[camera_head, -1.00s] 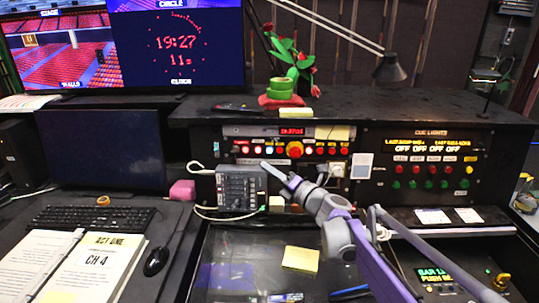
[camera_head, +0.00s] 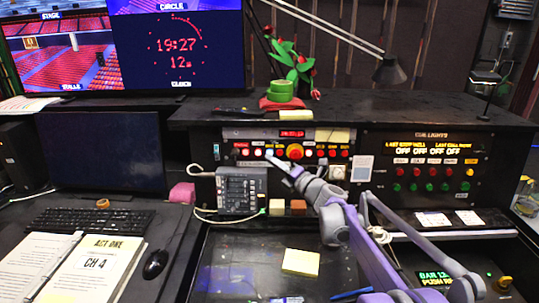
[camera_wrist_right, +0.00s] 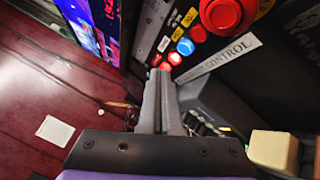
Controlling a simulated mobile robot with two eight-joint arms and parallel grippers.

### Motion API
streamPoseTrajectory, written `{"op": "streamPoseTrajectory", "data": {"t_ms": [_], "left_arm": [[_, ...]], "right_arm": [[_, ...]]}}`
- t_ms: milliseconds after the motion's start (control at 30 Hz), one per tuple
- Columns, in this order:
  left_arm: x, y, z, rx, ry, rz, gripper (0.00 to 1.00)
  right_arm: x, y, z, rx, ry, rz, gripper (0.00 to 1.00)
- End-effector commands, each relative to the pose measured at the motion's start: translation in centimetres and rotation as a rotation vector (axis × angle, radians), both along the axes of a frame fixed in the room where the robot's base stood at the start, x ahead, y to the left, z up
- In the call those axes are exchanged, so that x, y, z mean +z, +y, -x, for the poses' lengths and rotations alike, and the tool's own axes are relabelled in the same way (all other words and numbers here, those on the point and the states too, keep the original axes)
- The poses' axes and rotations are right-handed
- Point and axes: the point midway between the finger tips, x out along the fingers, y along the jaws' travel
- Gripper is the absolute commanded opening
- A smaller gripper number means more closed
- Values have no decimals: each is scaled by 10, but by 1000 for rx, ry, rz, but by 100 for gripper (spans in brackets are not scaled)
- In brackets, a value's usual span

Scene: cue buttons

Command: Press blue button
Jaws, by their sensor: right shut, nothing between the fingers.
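The blue button (camera_wrist_right: 186,47) shows in the right wrist view, on the panel between a large red button and smaller lit red ones. I cannot make it out in the head view, where my right arm's tip is near that part of the panel. My right gripper (camera_head: 272,158) is shut and empty in front of the button row. In the wrist view its fingers (camera_wrist_right: 164,75) point at the panel, with their tips just below and left of the blue button. I cannot tell whether they touch the panel. My left gripper is not in view.
A large red button on a yellow base (camera_head: 295,152) sits in the row. A grey keypad unit (camera_head: 240,190) stands below the panel. Small blocks, one whitish (camera_head: 277,207), stand beside it. A cue lights panel (camera_head: 432,165) is at the right.

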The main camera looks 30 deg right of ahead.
Motion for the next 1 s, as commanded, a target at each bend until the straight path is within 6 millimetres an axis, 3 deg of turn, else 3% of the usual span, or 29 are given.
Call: {"op": "streamPoseTrajectory", "data": {"t_ms": [300,1000], "left_arm": [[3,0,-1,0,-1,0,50],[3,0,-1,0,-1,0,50]], "right_arm": [[-4,-14,-22,0,0,0,0],[-4,-14,-23,0,0,0,0]]}}
